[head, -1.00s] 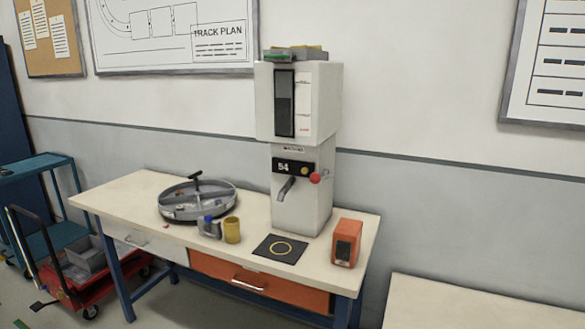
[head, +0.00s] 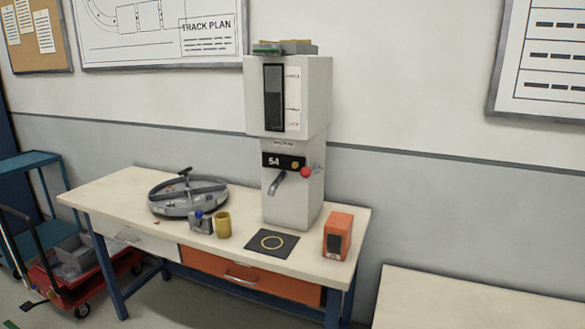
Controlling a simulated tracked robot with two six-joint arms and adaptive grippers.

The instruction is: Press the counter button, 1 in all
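A tall pale dispenser machine (head: 290,200) stands on the workbench, with a dark panel (head: 283,162) on its front that reads 54. A small yellow-brown round button (head: 295,164) sits at the right of the number. A red ball knob (head: 306,172) sticks out just right of the panel. A grey spout (head: 276,183) hangs below the panel. I cannot tell from the picture which of the two round parts is the counter button. Neither of my grippers shows in the head view.
A red cart (head: 85,283) stands at the left.

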